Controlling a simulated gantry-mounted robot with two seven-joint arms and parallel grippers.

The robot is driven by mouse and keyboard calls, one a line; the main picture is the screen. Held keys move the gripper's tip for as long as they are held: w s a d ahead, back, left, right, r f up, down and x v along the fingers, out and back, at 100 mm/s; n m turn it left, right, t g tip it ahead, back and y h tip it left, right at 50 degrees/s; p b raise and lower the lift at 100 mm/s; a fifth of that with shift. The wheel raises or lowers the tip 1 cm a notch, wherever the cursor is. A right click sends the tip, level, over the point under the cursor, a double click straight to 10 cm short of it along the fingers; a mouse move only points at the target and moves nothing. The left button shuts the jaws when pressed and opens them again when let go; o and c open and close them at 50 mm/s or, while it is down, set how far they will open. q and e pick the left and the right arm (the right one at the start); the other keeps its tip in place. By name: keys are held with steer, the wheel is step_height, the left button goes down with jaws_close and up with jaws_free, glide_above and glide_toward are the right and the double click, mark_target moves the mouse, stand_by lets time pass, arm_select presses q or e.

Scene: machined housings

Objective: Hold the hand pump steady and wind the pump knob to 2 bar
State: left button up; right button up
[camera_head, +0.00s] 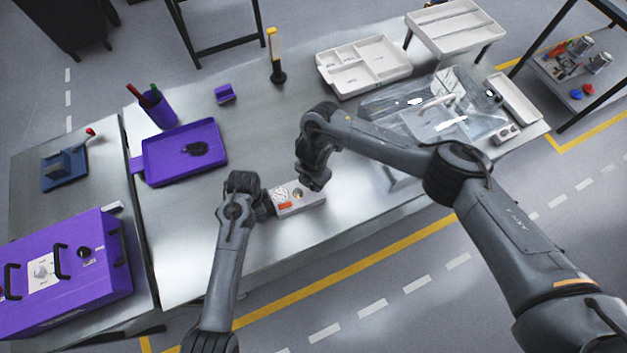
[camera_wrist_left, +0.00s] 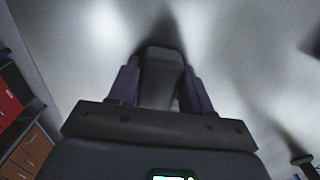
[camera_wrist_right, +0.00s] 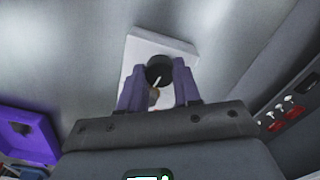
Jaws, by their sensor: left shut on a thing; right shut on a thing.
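The hand pump (camera_head: 288,211) is a small pale block with a round dial and an orange mark, lying on the steel bench. My left gripper (camera_head: 266,206) is at its left end. In the left wrist view its fingers are shut on a dark grey block (camera_wrist_left: 162,78), which seems to be the pump's grip. My right gripper (camera_head: 312,186) is above the pump's right part. In the right wrist view its fingers are shut on the black pump knob (camera_wrist_right: 159,70), which bears a white pointer line. The dial reading is too small to tell.
A purple tray (camera_head: 214,163) with a dark item, a purple pen cup (camera_head: 158,110) and a small purple holder (camera_head: 225,94) stand behind left. Bench in front of the pump is clear.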

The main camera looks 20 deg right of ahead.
steer(key=shift+m, duration=0.7)
steer(key=o, duration=0.8)
step_height(320, 180, up, 12)
steer(key=shift+r, duration=0.1)
stand_by(0.5)
